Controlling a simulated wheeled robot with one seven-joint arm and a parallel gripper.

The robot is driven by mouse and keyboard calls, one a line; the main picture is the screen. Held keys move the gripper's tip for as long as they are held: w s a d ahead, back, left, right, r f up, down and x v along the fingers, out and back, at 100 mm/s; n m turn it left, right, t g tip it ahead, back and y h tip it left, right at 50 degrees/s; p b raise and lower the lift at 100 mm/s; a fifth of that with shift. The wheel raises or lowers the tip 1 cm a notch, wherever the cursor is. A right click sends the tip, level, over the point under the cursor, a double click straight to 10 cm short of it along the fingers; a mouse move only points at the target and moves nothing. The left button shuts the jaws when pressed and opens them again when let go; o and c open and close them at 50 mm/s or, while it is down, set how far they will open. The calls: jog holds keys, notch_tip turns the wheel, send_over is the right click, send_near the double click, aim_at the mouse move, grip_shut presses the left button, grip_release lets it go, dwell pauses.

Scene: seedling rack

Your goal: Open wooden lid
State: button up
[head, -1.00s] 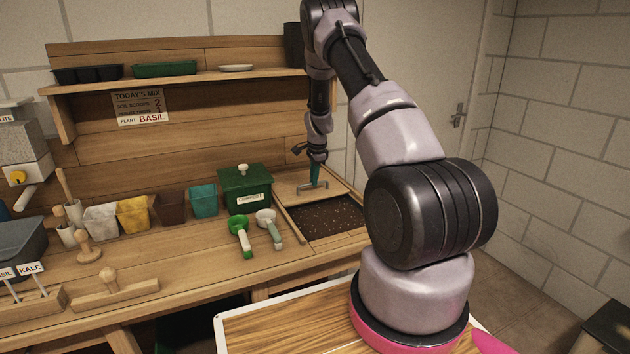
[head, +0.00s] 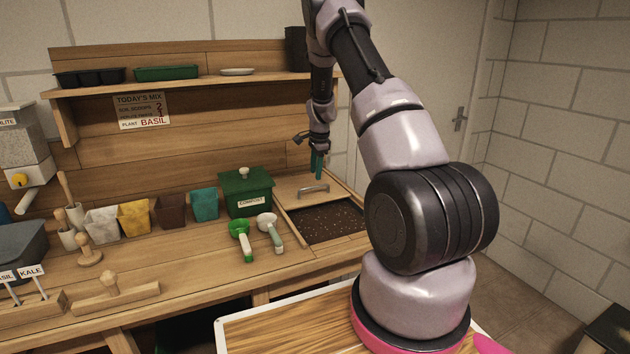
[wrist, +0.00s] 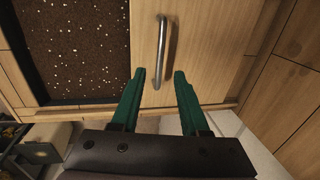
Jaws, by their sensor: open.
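The wooden lid (head: 302,187) is a flat panel with a metal bar handle (head: 314,188), set in the bench at the right. It lies over the rear part of a bin of dark speckled soil (head: 325,222), whose front part is uncovered. In the wrist view the lid (wrist: 205,40) fills the upper middle, with its handle (wrist: 161,52) standing upright in the picture and the soil (wrist: 70,45) at its left. My gripper (head: 318,176) has teal fingers and is above the lid, near the handle. In the wrist view the fingers (wrist: 160,72) are apart and empty, with the handle's lower end between their tips.
A green compost box (head: 246,193) stands just left of the lid. Two scoops, one green (head: 241,240) and one pale (head: 270,233), lie in front of it. The back wall and shelf (head: 190,78) rise behind the bench.

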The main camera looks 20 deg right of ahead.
jog(key=shift+s+r, duration=0.25)
jog(key=shift+r, duration=1.05)
jog(key=shift+s+r, duration=0.25)
jog(key=shift+r, duration=1.05)
jog(key=s+a+r+n+t+y, duration=0.1)
jog(key=s+a+r+n, duration=0.3)
jog(key=s+r, duration=0.6)
jog(key=s+a+r+n+t+y, duration=0.15)
jog(key=s+a+r, duration=0.45)
jog(key=r, duration=0.9)
jog(key=s+a+r+n, duration=0.1)
jog(key=s+n, duration=0.1)
jog(key=s, duration=0.5)
jog(key=s+a+r+n+t, duration=0.1)
jog(key=s+a+r+n, duration=0.1)
jog(key=s, duration=0.6)
jog(key=s+a+r+n+t, duration=0.1)
jog(key=s+n, duration=0.3)
jog(key=s, duration=0.4)
jog(key=shift+s+a+r, duration=0.25)
jog(key=shift+a, duration=0.25)
